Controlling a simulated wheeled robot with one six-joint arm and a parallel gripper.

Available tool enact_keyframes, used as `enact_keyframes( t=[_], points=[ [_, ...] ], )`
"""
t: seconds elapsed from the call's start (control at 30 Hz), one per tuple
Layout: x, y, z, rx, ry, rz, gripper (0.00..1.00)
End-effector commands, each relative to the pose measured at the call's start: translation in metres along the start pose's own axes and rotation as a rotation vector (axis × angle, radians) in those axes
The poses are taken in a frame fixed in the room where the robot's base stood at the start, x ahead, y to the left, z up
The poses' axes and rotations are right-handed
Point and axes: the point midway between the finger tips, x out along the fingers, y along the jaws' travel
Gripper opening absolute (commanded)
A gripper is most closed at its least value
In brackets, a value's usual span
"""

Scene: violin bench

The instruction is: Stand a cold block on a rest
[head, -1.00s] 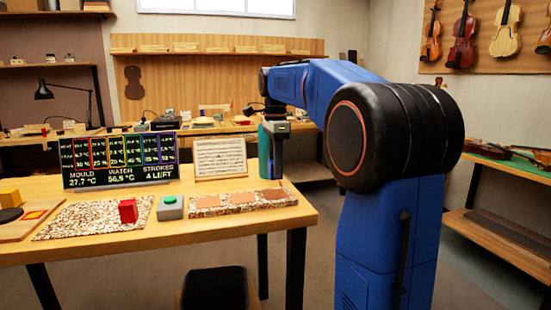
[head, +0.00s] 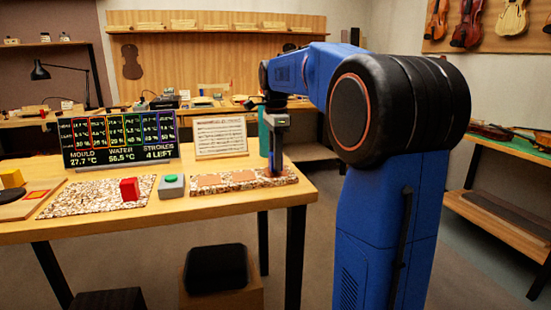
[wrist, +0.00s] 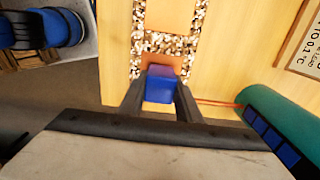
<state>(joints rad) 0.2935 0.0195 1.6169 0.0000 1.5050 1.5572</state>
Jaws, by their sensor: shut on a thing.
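My gripper (head: 275,172) is low over the right end of a speckled cork rest (head: 207,190) with brown square pads on it. In the wrist view my gripper (wrist: 160,92) is shut on a blue block (wrist: 159,90), with one finger on each side. Beyond the block, the wrist view shows the end pad (wrist: 166,63) of the rest, partly covered by the block. I cannot tell whether the block touches the pad. In the head view the block is mostly hidden by the fingers.
A red block (head: 129,189) stands on a speckled mat (head: 82,201) at left. A display board (head: 118,138) and a framed sheet (head: 220,137) stand behind. A teal cylinder (head: 264,135) is close behind my gripper.

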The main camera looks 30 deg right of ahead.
Motion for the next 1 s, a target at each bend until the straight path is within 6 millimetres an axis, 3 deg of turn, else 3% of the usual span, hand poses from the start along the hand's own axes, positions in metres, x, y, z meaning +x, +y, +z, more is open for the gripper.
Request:
enact_keyframes(
  t=[0.67, 0.7, 0.77, 1.0],
  points=[
    [0.0098, 0.0, 0.0, 0.0, 0.0, 0.0, 0.09],
    [0.0095, 0.0, 0.0, 0.0, 0.0, 0.0, 0.4],
    [0.0095, 0.0, 0.0, 0.0, 0.0, 0.0, 0.53],
    [0.0095, -0.0001, 0.0, 0.0, 0.0, 0.0, 0.53]
  ],
)
